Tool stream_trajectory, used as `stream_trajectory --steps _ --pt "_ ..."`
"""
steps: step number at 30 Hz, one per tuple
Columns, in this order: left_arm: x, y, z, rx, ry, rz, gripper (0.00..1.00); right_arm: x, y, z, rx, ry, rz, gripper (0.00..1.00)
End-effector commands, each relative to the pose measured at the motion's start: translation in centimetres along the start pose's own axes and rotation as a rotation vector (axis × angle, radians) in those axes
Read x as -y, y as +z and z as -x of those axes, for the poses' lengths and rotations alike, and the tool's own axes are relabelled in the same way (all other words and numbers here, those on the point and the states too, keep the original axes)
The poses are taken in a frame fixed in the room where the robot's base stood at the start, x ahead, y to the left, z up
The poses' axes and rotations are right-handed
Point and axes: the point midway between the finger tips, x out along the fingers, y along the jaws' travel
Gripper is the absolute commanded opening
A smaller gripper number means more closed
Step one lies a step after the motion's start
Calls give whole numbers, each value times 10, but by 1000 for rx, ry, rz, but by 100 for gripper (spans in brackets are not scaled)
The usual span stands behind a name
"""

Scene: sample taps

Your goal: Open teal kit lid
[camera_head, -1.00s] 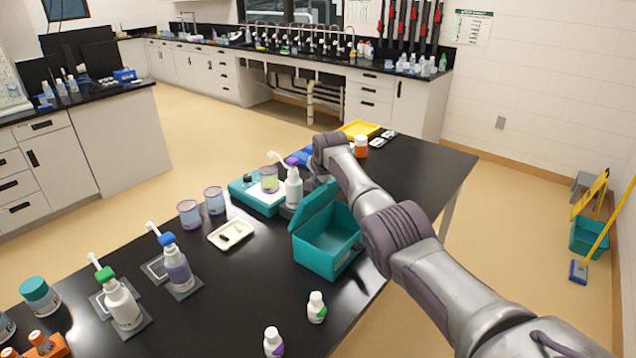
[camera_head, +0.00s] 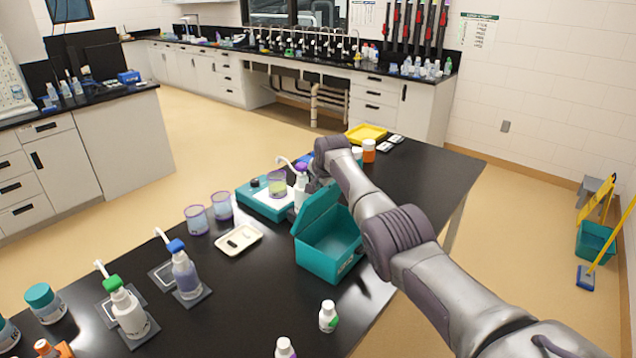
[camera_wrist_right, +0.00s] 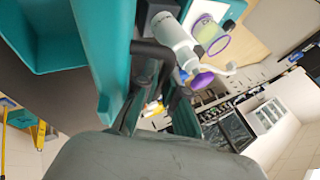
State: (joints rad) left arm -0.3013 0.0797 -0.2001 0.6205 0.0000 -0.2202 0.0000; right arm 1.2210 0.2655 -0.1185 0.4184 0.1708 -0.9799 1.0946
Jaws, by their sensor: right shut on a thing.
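The teal kit (camera_head: 330,262) stands near the right edge of the black table, and its open inside faces my head camera. Its teal lid (camera_head: 316,212) is raised and tilted up on the kit's left side. My right arm reaches over from the right, and my right gripper (camera_head: 320,184) is at the lid's upper end, partly hidden behind it. In the right wrist view the lid (camera_wrist_right: 104,45) runs beside the dark fingers of my right gripper (camera_wrist_right: 140,80), which are shut on it. The kit's inside (camera_wrist_right: 50,40) shows at the upper left there. My left gripper is out of view.
A purple-capped pump bottle (camera_head: 300,185) and a teal device (camera_head: 268,200) stand close behind the lid. A cream tray (camera_head: 240,240) lies to the left.

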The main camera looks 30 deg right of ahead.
Motion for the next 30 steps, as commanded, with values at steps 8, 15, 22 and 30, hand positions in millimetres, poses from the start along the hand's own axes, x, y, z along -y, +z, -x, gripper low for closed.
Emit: stream_trajectory --steps 8,15,22,30 --pt "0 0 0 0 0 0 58 -4 2 -3 4 8 1 0" --pt "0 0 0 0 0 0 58 -4 2 -3 4 9 1 0" --pt "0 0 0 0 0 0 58 -4 2 -3 4 8 0 20" --pt "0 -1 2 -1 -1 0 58 -3 2 -2 4 9 1 20"
